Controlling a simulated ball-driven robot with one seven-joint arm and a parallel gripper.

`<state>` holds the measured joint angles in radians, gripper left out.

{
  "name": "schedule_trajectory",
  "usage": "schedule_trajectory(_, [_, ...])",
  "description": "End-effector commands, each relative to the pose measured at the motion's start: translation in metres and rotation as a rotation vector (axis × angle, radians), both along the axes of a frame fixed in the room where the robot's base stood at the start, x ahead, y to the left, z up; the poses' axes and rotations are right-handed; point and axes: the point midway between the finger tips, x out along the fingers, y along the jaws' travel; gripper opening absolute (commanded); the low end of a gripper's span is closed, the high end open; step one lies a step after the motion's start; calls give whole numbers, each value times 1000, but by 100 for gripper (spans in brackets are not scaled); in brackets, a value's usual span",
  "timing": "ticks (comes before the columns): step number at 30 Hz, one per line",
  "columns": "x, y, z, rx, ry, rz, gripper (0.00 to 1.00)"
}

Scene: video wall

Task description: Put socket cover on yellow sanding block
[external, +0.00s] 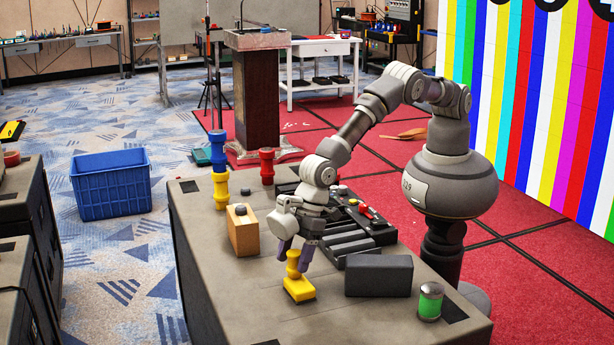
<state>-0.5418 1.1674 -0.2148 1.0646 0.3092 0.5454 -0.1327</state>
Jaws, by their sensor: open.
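The yellow sanding block (299,289) stands upright on the grey case top, with its knobbed handle pointing up. My gripper (293,256) points down over it, open, with its purple fingers on either side of the upper handle. I cannot tell whether the fingers touch the handle. I cannot make out the socket cover for certain. A small grey piece (240,209) lies on top of an upright wooden block (243,232), left of my gripper.
A dark grey block (379,276) and a green can (430,301) stand to the right. The front left top is clear.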

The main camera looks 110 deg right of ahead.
Motion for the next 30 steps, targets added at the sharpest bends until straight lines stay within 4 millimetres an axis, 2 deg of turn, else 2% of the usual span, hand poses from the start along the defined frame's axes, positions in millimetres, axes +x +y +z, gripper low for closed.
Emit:
schedule_trajectory(5, [-5, -2, 20, 1, -2, -1, 64])
schedule_trajectory(12, [-25, -10, 74, 2, -1, -1, 64])
schedule_trajectory(18, [-38, -15, 105, 0, -1, 0, 64])
schedule_trajectory(30, [-41, -19, 118, 3, -5, -3, 64])
